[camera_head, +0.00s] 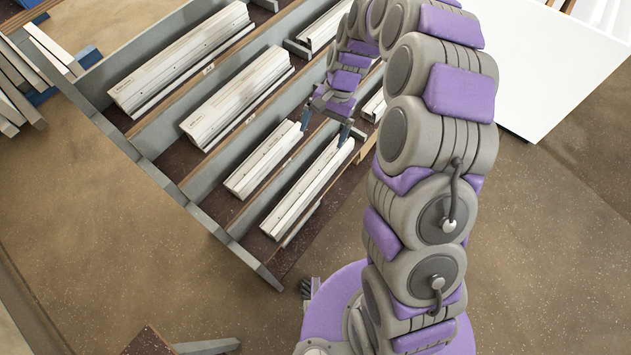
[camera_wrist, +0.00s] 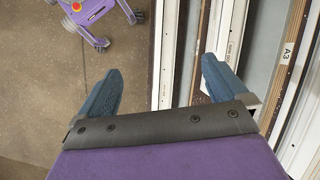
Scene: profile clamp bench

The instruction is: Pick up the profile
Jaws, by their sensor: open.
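Several white profiles lie lengthwise in the bench (camera_head: 150,172) compartments; the frames do not show which one the task means. The front profile (camera_head: 303,190) is nearest my base, with a second profile (camera_head: 262,161) behind it. My gripper (camera_head: 325,127) is open and empty over the far ends of these two. In the wrist view, the front profile (camera_wrist: 167,55) shows between the blue fingers of my gripper (camera_wrist: 162,68), closer to the right finger. The height gap between fingers and profile is hard to judge.
Larger profiles (camera_head: 235,97) and (camera_head: 180,60) lie in the compartments behind, between raised dividers. An A3 label (camera_wrist: 289,50) marks one divider. A white panel (camera_head: 530,75) is at upper right. Loose bars (camera_head: 15,90) are at far left. Open floor (camera_head: 540,260) surrounds the bench.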

